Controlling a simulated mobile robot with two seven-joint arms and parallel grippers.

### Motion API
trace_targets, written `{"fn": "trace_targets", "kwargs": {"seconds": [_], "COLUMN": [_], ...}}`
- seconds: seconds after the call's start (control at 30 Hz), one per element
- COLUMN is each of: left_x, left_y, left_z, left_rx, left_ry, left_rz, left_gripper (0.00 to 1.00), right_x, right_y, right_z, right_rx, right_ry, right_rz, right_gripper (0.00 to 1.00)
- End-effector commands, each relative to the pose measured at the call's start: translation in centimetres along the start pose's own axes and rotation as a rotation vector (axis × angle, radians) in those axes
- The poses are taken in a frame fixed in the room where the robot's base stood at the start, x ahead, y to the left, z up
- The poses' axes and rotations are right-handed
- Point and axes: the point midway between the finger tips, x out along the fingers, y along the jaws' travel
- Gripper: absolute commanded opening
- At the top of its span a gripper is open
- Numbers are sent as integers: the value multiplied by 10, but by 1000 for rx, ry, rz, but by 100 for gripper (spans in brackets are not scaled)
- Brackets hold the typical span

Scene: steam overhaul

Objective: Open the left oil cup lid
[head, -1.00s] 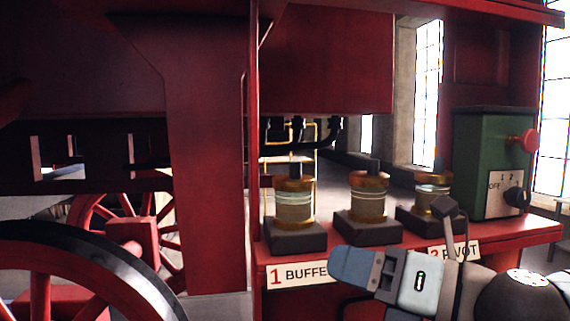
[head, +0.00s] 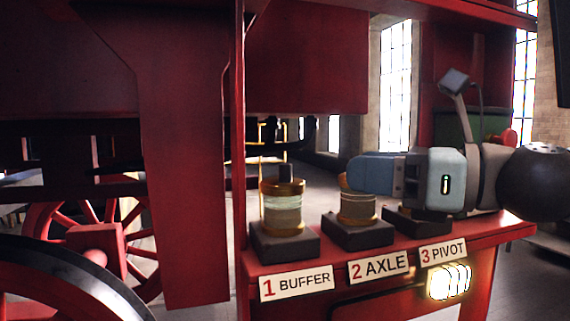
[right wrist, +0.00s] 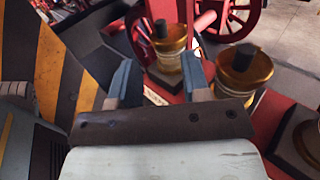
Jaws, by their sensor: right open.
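The left oil cup (head: 283,210) stands upright on a dark block above the "1 BUFFER" label. It has a glass-like body, and its brass lid (head: 284,186) with a black knob sits on top, shut. My right gripper (head: 356,175) points left at cup height, apart from the left cup, and covers part of the middle cup (head: 358,208). In the right wrist view its two blue fingers (right wrist: 157,72) are spread and empty. The left cup (right wrist: 169,48) shows beyond and between them. My left gripper is not in view.
The middle cup, labelled "2 AXLE", also shows right of the fingers in the right wrist view (right wrist: 243,75). The "3 PIVOT" cup is hidden behind my arm in the head view. A red post (head: 238,150) rises left of the shelf (head: 440,240). A green box (head: 480,124) is mostly covered.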

Motion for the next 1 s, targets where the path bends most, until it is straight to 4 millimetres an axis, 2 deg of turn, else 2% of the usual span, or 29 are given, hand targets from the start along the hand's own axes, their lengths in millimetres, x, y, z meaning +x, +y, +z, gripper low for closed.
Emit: {"fn": "trace_targets", "kwargs": {"seconds": [0.03, 0.3, 0.5, 0.7, 0.93, 0.97, 1.0], "left_x": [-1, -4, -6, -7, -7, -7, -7], "left_y": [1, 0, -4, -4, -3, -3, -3], "left_z": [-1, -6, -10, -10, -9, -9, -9], "left_rx": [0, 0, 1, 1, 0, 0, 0], "left_ry": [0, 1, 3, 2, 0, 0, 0], "left_rz": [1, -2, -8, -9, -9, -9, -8], "left_gripper": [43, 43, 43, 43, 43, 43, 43], "right_x": [13, 70, 98, 109, 109, 109, 109], "right_y": [0, 0, 0, 0, 0, 0, 0], "right_z": [-1, 0, 0, 0, 0, 0, 0], "right_rx": [2, 3, 2, 2, 1, 1, 1], "right_ry": [4, 3, 2, 1, 0, 0, 0], "right_rz": [4, 2, 1, 0, 0, 0, 0], "right_gripper": [43, 43, 43, 43, 43, 41, 32]}}
